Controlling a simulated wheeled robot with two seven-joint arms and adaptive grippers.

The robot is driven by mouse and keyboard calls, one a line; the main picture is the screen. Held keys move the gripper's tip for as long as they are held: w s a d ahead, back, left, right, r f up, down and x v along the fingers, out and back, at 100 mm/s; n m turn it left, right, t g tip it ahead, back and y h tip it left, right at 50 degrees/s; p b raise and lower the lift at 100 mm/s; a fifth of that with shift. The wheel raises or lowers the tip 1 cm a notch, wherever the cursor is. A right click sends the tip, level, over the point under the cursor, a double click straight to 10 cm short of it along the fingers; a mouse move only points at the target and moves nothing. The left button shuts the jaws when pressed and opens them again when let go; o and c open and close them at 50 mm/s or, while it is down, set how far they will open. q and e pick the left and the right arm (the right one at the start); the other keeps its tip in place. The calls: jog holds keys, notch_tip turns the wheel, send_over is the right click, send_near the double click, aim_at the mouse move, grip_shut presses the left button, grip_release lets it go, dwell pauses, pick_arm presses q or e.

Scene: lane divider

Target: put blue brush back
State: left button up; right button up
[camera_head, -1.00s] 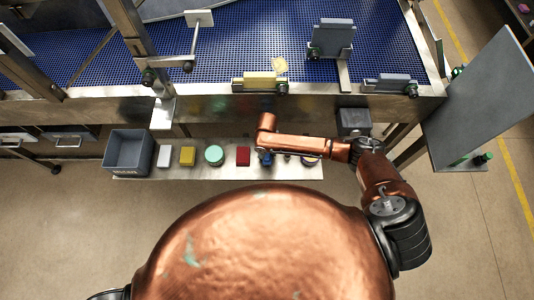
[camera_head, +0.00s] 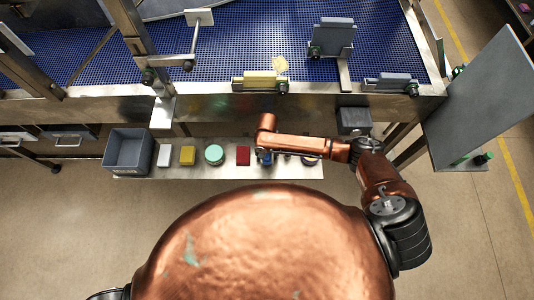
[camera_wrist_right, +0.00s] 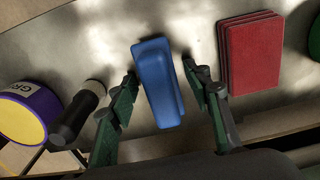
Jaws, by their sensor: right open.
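The blue brush (camera_wrist_right: 158,88) lies on the metal shelf in the right wrist view. Its long blue body sits between the two fingers of my right gripper (camera_wrist_right: 160,72). The fingers are open, with a gap on each side of the brush. In the head view my right gripper (camera_head: 265,156) is over the shelf (camera_head: 135,174), just right of the red block, and mostly hides the brush. My left gripper is not in view.
A red stack of pads (camera_wrist_right: 250,55) lies right of the brush. A dark cylinder (camera_wrist_right: 78,112) and a purple-yellow roll (camera_wrist_right: 28,112) lie to its left. A grey bin (camera_head: 128,150), white block (camera_head: 164,156), yellow block (camera_head: 187,155) and green disc (camera_head: 214,154) share the shelf. A blue conveyor (camera_head: 240,40) stands behind.

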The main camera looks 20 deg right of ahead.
jog(key=shift+f+b, duration=0.15)
jog(key=shift+b, duration=0.25)
jog(key=shift+r, duration=0.3)
jog(key=r, duration=0.3)
jog(key=r+p, duration=0.1)
jog(key=r, duration=0.3)
jog(key=shift+w+d+r, duration=0.1)
jog(key=shift+w+r, duration=0.1)
jog(key=shift+r, duration=0.1)
